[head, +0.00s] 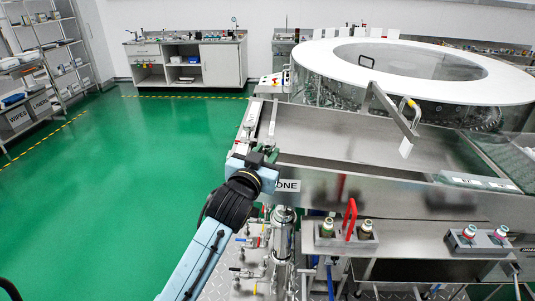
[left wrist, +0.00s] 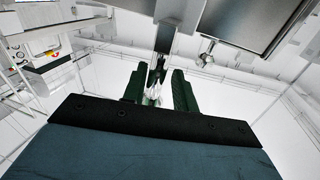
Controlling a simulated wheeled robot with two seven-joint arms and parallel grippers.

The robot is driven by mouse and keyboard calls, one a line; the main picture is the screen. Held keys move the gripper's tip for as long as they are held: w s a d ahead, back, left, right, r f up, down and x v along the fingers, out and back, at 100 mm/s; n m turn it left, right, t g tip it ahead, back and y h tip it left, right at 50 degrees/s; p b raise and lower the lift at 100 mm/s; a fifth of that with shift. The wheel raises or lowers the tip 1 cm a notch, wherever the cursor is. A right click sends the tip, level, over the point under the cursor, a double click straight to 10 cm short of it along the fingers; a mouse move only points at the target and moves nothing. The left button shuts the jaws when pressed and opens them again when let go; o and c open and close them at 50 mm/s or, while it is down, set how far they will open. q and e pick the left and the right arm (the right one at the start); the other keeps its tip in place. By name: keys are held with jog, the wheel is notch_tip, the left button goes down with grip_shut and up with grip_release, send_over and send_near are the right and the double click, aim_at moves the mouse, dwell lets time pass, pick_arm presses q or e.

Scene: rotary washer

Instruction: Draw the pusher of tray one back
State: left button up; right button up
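Tray one is a long steel tray (head: 345,140) with a white label reading ONE (head: 288,185) on its front wall. A narrow upright plate with a pale bar, which looks like its pusher (head: 268,118), crosses the tray's left end. My left gripper (head: 262,160) is at the tray's front left corner. In the left wrist view its two dark green fingers (left wrist: 160,90) stand apart, with a narrow metal piece (left wrist: 154,78) between them. A gap shows beside the piece, and I cannot tell whether either finger touches it. My right gripper is not in view.
A round washer with a white ring top (head: 320,60) stands behind the tray. A slanted metal arm (head: 390,108) hangs over the tray. The green floor (head: 150,150) at left is clear.

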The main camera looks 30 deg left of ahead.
pick_arm(q)
jog(key=shift+o, duration=0.4)
jog(key=shift+d, duration=0.1)
jog(key=shift+s, duration=0.25)
jog(key=s+d+b, duration=0.1)
jog(key=s+b, duration=0.1)
jog(key=s, duration=1)
jog(key=shift+s+d, duration=0.15)
jog(key=shift+s, duration=0.25)
